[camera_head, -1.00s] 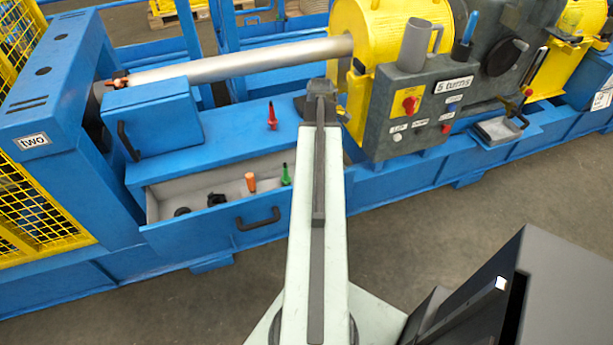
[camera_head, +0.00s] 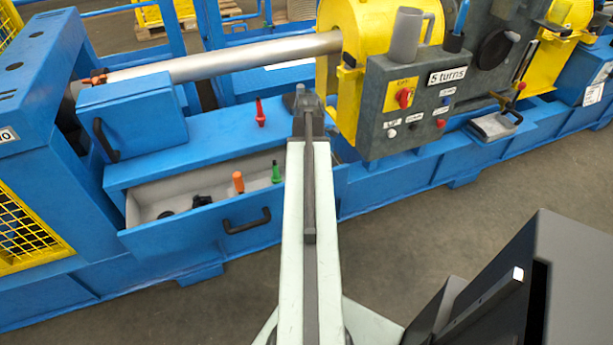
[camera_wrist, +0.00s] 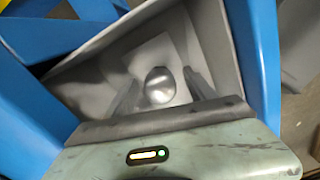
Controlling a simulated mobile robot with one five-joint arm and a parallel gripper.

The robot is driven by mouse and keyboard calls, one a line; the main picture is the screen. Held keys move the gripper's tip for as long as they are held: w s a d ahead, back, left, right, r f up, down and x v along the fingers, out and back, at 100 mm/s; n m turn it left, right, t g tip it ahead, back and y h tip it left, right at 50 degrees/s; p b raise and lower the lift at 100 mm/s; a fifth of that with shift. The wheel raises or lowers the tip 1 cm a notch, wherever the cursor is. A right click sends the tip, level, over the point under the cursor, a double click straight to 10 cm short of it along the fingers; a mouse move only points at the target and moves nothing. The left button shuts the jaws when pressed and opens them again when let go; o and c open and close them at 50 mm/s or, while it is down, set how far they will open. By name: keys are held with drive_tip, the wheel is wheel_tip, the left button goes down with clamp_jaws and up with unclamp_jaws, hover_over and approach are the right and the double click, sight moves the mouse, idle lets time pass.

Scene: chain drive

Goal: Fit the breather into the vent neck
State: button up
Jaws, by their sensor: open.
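In the wrist view a shiny silver domed piece (camera_wrist: 160,85) sits on the pale floor of a grey-walled bin. It may be the breather, but I cannot tell for certain. My gripper (camera_wrist: 160,80) is open, with one dark finger on each side of this piece; I cannot tell whether they touch it. In the head view my own arm reaches over the right end of the open drawer and hides the gripper and what lies under it. I cannot pick out the vent neck in either view.
The open blue drawer (camera_head: 190,232) holds an orange-handled piece (camera_head: 238,181), a green one (camera_head: 276,172) and dark parts (camera_head: 201,200). A red piece (camera_head: 260,113) stands on the ledge above. A grey control box (camera_head: 415,100) is right of my arm. Floor in front is free.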

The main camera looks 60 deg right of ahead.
drive_tip(key=shift+r, duration=0.1)
clamp_jaws()
wheel_tip(320, 180, up, 10)
drive_tip(key=p, duration=1)
drive_tip(key=shift+r, duration=0.15)
